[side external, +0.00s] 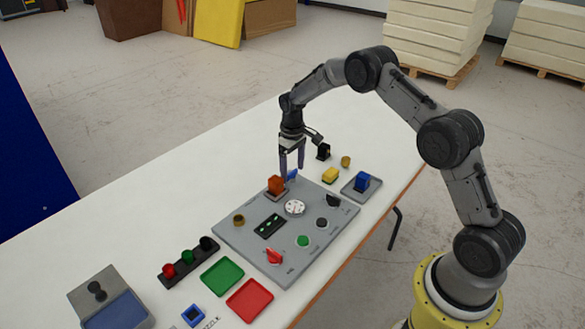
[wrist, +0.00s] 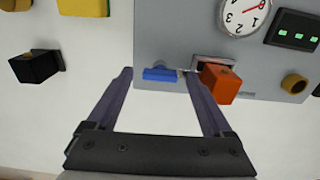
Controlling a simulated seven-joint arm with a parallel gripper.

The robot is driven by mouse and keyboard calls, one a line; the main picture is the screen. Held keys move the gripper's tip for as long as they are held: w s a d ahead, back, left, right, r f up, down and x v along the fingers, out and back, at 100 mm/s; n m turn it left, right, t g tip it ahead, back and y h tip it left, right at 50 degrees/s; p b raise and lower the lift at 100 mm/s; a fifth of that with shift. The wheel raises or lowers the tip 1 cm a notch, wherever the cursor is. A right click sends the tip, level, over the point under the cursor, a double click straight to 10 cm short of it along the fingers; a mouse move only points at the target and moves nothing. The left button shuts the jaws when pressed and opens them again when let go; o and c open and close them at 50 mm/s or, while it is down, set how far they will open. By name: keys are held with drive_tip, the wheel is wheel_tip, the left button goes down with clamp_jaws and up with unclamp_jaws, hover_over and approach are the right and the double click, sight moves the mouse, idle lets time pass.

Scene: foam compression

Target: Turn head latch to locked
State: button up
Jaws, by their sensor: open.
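A grey panel (side external: 240,235) lies on the white table. A small blue bar (side external: 292,174), which looks like the latch, sits at the panel's far edge; it lies crosswise in the wrist view (wrist: 161,74). An orange block (side external: 276,184) stands beside it on a small metal base, also in the wrist view (wrist: 219,84). My gripper (side external: 290,170) is open and empty, pointing down over the far edge. In the wrist view its fingertips (wrist: 158,78) show to either side of the blue bar, the right one close to the orange block. I cannot tell whether they touch.
The panel carries a white dial (side external: 294,208), a display with green lights (side external: 269,226), a brass ring (side external: 239,220), a red switch (side external: 274,257) and several buttons. A black block (side external: 323,151), a yellow block (side external: 330,175) and a blue block in a tray (side external: 362,181) stand right of my gripper.

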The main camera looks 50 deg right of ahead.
wheel_tip(320, 180, up, 14)
idle(0.5)
drive_tip(key=shift+f, duration=0.1)
wheel_tip(320, 180, up, 12)
drive_tip(key=t, duration=0.2)
hover_over(292, 172)
drive_tip(key=s+a, duration=0.2)
drive_tip(key=a, duration=0.1)
drive_tip(key=s+a+r+n+t, duration=0.1)
drive_tip(key=s+a+r, duration=0.2)
drive_tip(key=s+r, duration=0.25)
drive_tip(key=s+a+r+t, duration=0.1)
drive_tip(key=s+a+r, duration=0.25)
drive_tip(key=s, duration=0.25)
drive_tip(key=s+a+t, duration=0.2)
drive_tip(key=s, duration=1.3)
drive_tip(key=s+f+m, duration=0.1)
drive_tip(key=s+f, duration=0.7)
drive_tip(key=shift+a, duration=0.4)
